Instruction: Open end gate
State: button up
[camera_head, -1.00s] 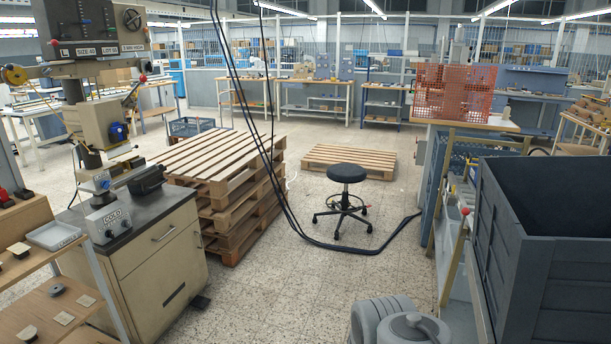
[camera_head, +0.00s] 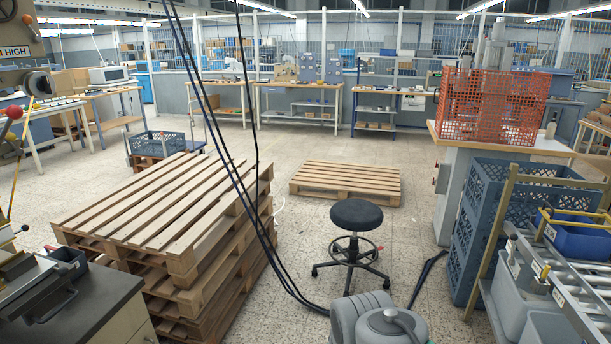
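I cannot identify an end gate with certainty. At the right edge a metal rack or conveyor (camera_head: 562,292) runs toward me, with a yellow frame (camera_head: 497,235) at its far side. A yellow bar sits by a blue bin (camera_head: 580,236) on it; whether this is a gate, open or shut, I cannot tell. Grey rounded links of my own arm show at the bottom middle. My gripper is not in view.
A pallet stack (camera_head: 170,215) stands left, with a low pallet (camera_head: 345,180) behind. A black stool (camera_head: 356,222) and hanging black cables (camera_head: 225,165) occupy the middle. Blue crates (camera_head: 475,225) and orange mesh (camera_head: 492,108) are right.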

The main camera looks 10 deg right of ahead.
aim_at(544, 210)
jog(key=i, duration=0.25)
jog(key=z, duration=2.9)
jog(key=i, duration=0.75)
jog(key=u, duration=1.9)
jog(key=i, duration=1.5)
